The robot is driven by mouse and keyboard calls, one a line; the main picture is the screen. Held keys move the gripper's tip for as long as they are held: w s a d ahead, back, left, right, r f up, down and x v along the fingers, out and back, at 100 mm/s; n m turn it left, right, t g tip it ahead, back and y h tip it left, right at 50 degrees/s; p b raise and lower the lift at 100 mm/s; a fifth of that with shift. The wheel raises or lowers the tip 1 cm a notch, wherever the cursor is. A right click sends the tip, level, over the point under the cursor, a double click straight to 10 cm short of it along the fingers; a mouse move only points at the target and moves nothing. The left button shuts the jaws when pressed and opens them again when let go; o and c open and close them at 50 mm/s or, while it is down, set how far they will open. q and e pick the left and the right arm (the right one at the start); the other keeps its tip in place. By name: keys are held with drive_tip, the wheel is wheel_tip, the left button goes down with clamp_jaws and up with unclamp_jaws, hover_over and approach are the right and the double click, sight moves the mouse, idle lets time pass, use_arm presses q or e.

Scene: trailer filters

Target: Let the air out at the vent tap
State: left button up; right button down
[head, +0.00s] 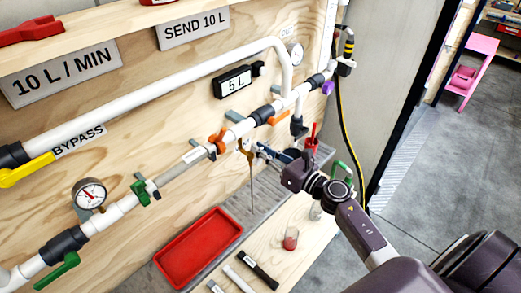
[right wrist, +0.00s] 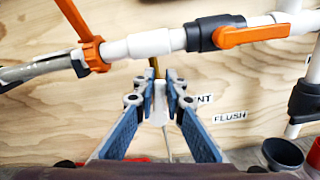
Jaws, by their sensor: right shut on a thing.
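The vent tap shows as a small brass piece (head: 243,147) below the white pipe, with a thin tube (head: 252,190) hanging down from it. In the right wrist view a bit of its brass (right wrist: 154,70) shows just above my fingertips. My right gripper (head: 260,152) reaches it from the right; in the right wrist view its blue-grey fingers (right wrist: 158,88) are closed in around the tap, with a pale part between them. The fingers hide most of the tap, so its handle angle cannot be told. A partly covered label ending in "NT" (right wrist: 204,99) is beside the fingers. My left gripper is not in view.
Orange levers (head: 218,140) and a dark valve with an orange handle (right wrist: 238,36) sit close above the gripper. A red tray (head: 199,248) lies on the bench below. A gauge (head: 89,193), a "5 L" display (head: 234,82) and a red-filled cup (head: 290,239) are nearby.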

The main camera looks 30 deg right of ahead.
drive_tip(key=shift+w+d+f+m+b, duration=0.25)
drive_tip(key=shift+d+f+m, duration=0.45)
drive_tip(key=shift+m, duration=1.85)
drive_tip(key=shift+w+d+f+m+b, duration=0.1)
drive_tip(key=shift+d+f+m+b, duration=0.5)
drive_tip(key=shift+m, duration=1.9)
drive_tip(key=shift+w+d+f+m+p, duration=0.15)
drive_tip(key=shift+d+f+m, duration=0.6)
drive_tip(key=shift+m, duration=1.8)
drive_tip(key=shift+a+f, duration=0.35)
drive_tip(key=c, duration=2)
unclamp_jaws()
drive_tip(key=shift+o, duration=0.2)
drive_tip(key=v, duration=1.2)
drive_tip(key=shift+w, duration=0.1)
